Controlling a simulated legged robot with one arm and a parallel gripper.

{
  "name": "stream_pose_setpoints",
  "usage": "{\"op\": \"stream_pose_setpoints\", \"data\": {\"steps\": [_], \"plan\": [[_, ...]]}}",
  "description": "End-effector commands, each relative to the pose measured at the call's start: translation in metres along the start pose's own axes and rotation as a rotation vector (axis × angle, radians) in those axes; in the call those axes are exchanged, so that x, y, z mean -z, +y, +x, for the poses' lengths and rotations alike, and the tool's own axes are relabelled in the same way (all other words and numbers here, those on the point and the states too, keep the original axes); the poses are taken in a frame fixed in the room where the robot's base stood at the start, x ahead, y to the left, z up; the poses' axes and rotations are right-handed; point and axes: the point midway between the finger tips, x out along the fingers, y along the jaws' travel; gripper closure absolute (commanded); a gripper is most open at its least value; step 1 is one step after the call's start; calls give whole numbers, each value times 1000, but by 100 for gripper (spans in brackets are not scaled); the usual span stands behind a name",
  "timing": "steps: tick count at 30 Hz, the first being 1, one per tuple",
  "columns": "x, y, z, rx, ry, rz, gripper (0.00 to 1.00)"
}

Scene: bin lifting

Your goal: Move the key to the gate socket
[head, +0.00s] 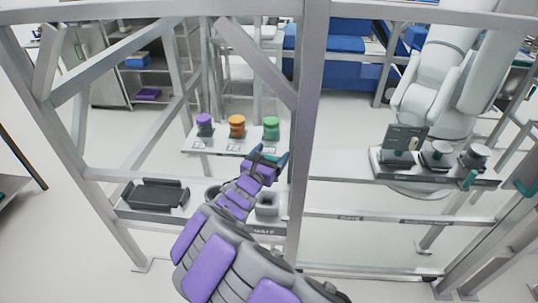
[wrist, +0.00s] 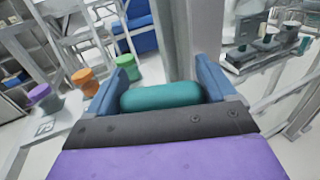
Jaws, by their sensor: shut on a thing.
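My gripper (head: 268,158) is near the middle of the head view, in front of the upright frame post. In the wrist view, my gripper (wrist: 164,64) has its blue fingers on either side of a rounded teal piece (wrist: 160,96), which I take to be the key, and is shut on it. The ends of the piece are hidden by the fingers. On the right, a ledge carries a dark upright panel (head: 404,138) and grey round fixtures (head: 437,152). I cannot tell which part is the gate socket.
A metal frame with a vertical post (head: 308,110) stands close to my arm. A shelf behind holds purple (head: 204,125), orange (head: 237,126) and green (head: 271,128) pieces. A black tray (head: 155,194) lies on the lower left shelf. A white robot arm (head: 440,75) stands behind the right ledge.

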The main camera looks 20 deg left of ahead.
Motion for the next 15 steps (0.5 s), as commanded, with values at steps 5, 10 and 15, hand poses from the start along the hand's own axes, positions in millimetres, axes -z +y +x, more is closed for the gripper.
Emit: {"op": "stream_pose_setpoints", "data": {"steps": [5,10,15], "plan": [[15,1,-1,-1,0,0,74],[30,0,-1,-2,0,0,74],[45,-2,-1,-1,1,2,74]]}}
